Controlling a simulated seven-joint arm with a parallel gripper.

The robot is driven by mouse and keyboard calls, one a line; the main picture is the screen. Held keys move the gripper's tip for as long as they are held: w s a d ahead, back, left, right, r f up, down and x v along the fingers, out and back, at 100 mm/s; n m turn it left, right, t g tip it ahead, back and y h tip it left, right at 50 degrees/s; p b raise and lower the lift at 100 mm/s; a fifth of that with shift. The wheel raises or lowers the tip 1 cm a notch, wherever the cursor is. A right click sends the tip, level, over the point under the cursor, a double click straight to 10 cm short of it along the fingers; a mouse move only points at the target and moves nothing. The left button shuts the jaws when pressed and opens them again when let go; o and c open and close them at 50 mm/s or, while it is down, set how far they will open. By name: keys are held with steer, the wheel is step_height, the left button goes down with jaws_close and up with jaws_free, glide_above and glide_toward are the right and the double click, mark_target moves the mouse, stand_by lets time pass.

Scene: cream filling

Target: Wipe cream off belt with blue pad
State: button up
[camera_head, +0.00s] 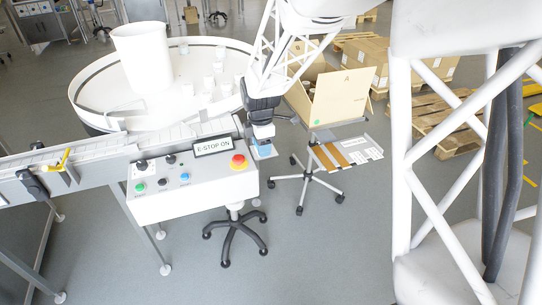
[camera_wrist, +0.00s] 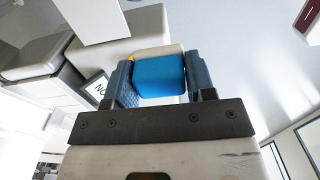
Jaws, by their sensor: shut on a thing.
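My gripper (camera_head: 262,133) is shut on the blue pad (camera_head: 265,150) and holds it in the air at the right end of the belt, just right of the E-STOP ON sign. In the wrist view the blue pad (camera_wrist: 159,77), with a pale part behind it, sits between the two fingers of my gripper (camera_wrist: 160,66). The belt (camera_head: 95,151) runs from the left edge toward my gripper, in front of the round bowl. I cannot make out any cream on the belt. The pad looks apart from the belt, but the exact gap cannot be told.
A white control box (camera_head: 195,191) with a red emergency button (camera_head: 238,161) stands close below my gripper. A large white round bowl (camera_head: 95,118) is behind the belt. An open cardboard box (camera_head: 340,97) and a wheeled stand (camera_head: 345,152) are to the right.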

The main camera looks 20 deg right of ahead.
steer(key=w+a+r, duration=0.1)
steer(key=w+a, duration=0.2)
steer(key=w, duration=0.3)
steer(key=w+a+r, duration=0.2)
steer(key=w, duration=0.4)
steer(key=r, duration=0.2)
glide_above(210, 129)
steer(key=shift+f, duration=0.2)
steer(key=shift+f, duration=0.1)
steer(key=shift+f, duration=3.6)
steer(key=shift+d+f, duration=0.3)
steer(key=shift+d, duration=0.35)
steer(key=shift+c, duration=0.3)
steer(key=shift+d, duration=1.4)
steer(key=a, duration=0.4)
steer(key=shift+a, duration=0.1)
step_height(210, 129, up, 8)
